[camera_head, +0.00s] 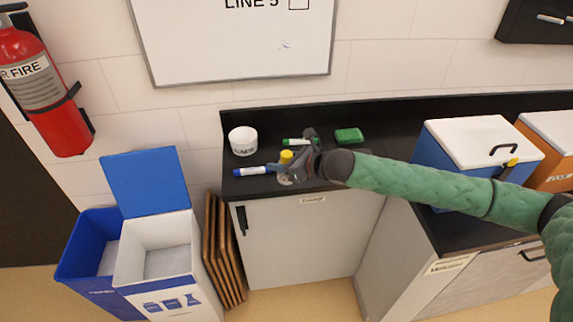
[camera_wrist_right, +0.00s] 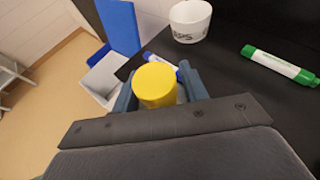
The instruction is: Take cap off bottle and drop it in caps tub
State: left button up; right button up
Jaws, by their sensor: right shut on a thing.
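The yellow cap (camera_head: 286,156) shows at the fingertips of my right gripper (camera_head: 290,162), over the left part of the black counter. In the right wrist view the cap (camera_wrist_right: 155,84) sits between the two blue-grey fingers of my right gripper (camera_wrist_right: 160,90), which is shut on it. The bottle is mostly hidden under the cap and fingers, so I cannot tell whether the cap is still on it. The white caps tub (camera_head: 243,141) stands open at the counter's back left; it also shows in the right wrist view (camera_wrist_right: 190,22). My left gripper is not in view.
A blue marker (camera_head: 253,171) lies left of the gripper. A green marker (camera_head: 297,142) and a green eraser (camera_head: 349,135) lie behind it. A blue cooler box (camera_head: 480,140) stands right. Open bins (camera_head: 155,262) stand on the floor at left.

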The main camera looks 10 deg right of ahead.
jog(key=a, duration=0.1)
jog(key=w+a+r+n+g+y, duration=0.1)
jog(key=w+a+n+g, duration=0.1)
jog(key=shift+w+a+r+y, duration=0.2)
jog(key=shift+a+r+y, duration=0.1)
jog(key=shift+y, duration=0.1)
dwell(0.3)
jog(key=shift+w+n, duration=0.1)
jog(key=shift+n, duration=0.2)
grip_shut()
